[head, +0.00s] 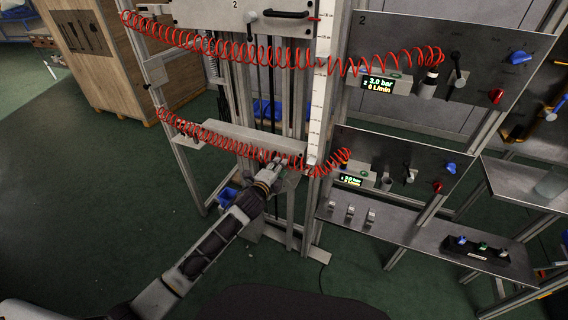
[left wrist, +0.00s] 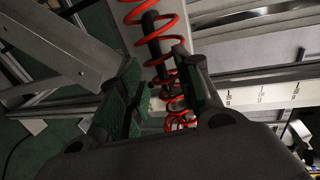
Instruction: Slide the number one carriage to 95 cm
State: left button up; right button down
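The lower carriage (head: 228,137), a pale horizontal plate on the upright frame, appears to be number one; I cannot read a number on it. A white vertical scale (head: 319,115) with small dark marks stands at its right; its values are too small to read. My left gripper (head: 276,163) is at the lower carriage's right end, partly covering it. In the left wrist view, the left gripper (left wrist: 160,85) is open. A black rod-like handle (left wrist: 153,42) and a red coiled hose (left wrist: 168,75) show between and beyond its fingers; contact is unclear. My right gripper is not in view.
An upper carriage (head: 205,14) marked 2 hangs above, with its own red coiled hose (head: 225,48). Panels with knobs and pressure displays stand at right, above a grey shelf (head: 400,232). A wooden crate (head: 120,75) stands at the back left. The green floor at left is clear.

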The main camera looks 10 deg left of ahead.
pick_arm(q)
jog(key=shift+b+x, duration=0.3)
jog(key=shift+x, duration=2.15)
jog(key=shift+c, duration=0.2)
grip_shut()
